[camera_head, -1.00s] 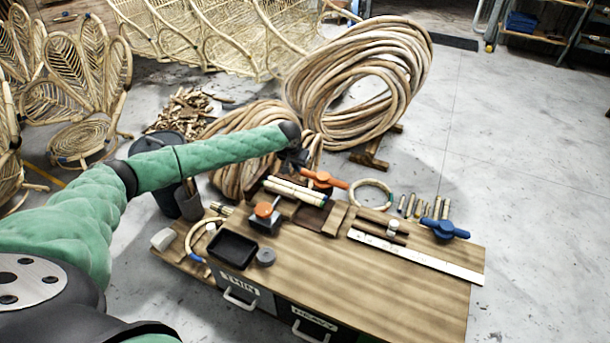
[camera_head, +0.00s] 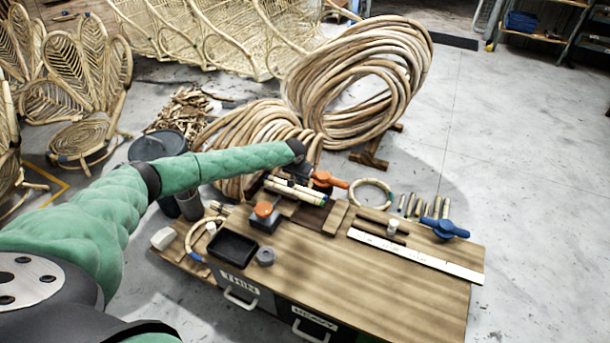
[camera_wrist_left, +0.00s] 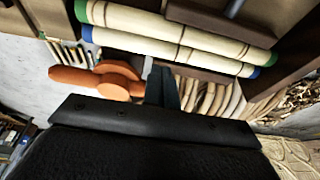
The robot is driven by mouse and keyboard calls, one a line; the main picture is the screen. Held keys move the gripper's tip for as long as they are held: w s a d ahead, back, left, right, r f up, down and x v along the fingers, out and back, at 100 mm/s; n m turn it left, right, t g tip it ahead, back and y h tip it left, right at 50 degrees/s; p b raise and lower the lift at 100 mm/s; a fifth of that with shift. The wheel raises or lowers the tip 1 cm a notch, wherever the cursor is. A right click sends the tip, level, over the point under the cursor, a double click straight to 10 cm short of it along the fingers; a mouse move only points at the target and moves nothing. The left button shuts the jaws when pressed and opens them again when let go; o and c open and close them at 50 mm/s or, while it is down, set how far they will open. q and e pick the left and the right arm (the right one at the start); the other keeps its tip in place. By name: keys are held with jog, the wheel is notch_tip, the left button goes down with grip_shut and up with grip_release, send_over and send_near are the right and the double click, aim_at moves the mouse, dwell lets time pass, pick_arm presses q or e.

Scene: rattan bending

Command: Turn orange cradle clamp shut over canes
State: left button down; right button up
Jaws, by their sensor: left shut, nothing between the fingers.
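The orange cradle clamp (camera_head: 328,180) sits at the far edge of the workbench, beside the ends of the pale canes (camera_head: 300,193). The canes lie side by side in a dark wooden cradle. In the left wrist view the orange clamp (camera_wrist_left: 100,80) has a rounded hub and a handle pointing left, off to one side of the canes (camera_wrist_left: 180,38), which have green and blue ends. My left gripper (camera_head: 300,172) is shut and empty, low beside the clamp hub and canes; it hides part of the clamp. I cannot tell whether it touches the clamp. My right gripper is not in view.
On the bench (camera_head: 375,285) are an orange-topped block (camera_head: 264,216), a black tray (camera_head: 232,250), a blue clamp (camera_head: 445,229), a long ruler (camera_head: 415,256) and a cane ring (camera_head: 371,193). Large rattan coils (camera_head: 360,80) stand behind. The bench's front right is clear.

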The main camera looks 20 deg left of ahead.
pick_arm(q)
jog(key=shift+w+f, duration=0.25)
jog(key=shift+w, duration=0.45)
jog(key=shift+w+f, duration=0.2)
jog(key=shift+w, duration=0.45)
jog(key=shift+w+f, duration=0.25)
jog(key=shift+w, duration=0.45)
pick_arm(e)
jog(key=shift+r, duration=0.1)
